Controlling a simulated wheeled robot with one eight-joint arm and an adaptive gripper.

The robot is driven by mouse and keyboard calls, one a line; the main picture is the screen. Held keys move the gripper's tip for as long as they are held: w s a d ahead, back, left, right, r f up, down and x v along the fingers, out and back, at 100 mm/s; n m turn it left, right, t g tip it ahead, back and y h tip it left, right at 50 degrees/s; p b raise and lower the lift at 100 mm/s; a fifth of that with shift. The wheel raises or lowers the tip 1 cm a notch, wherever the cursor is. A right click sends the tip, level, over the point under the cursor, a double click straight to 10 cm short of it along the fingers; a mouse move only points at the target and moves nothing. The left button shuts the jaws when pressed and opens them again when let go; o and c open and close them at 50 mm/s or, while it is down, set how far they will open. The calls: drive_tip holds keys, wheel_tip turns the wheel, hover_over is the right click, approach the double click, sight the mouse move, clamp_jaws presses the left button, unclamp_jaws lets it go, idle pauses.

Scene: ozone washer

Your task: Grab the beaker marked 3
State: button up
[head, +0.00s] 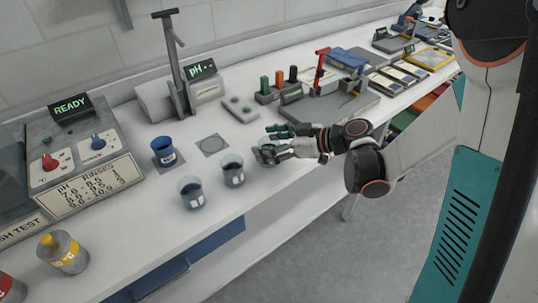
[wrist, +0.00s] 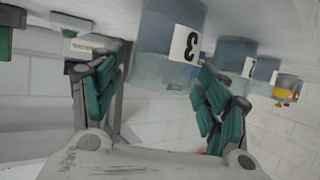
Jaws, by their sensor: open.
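The beaker marked 3 (wrist: 160,30) shows large in the upside-down wrist view, with a white label bearing a black 3. It is glass with bluish-grey liquid and stands on the white counter. My gripper (wrist: 163,62) is open, its green-padded fingers to either side of the beaker in this view. I cannot tell whether either finger touches it. In the head view, my gripper (head: 265,143) is low over the counter's front part and mostly hides this beaker.
Two similar labelled beakers (head: 233,172) and (head: 191,193) stand to the left of my gripper. A blue cup (head: 164,152) and a pH meter (head: 203,82) are behind them. A yellow-capped bottle (head: 63,252) is at the left. The counter's front edge is close.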

drive_tip(key=c, duration=1.4)
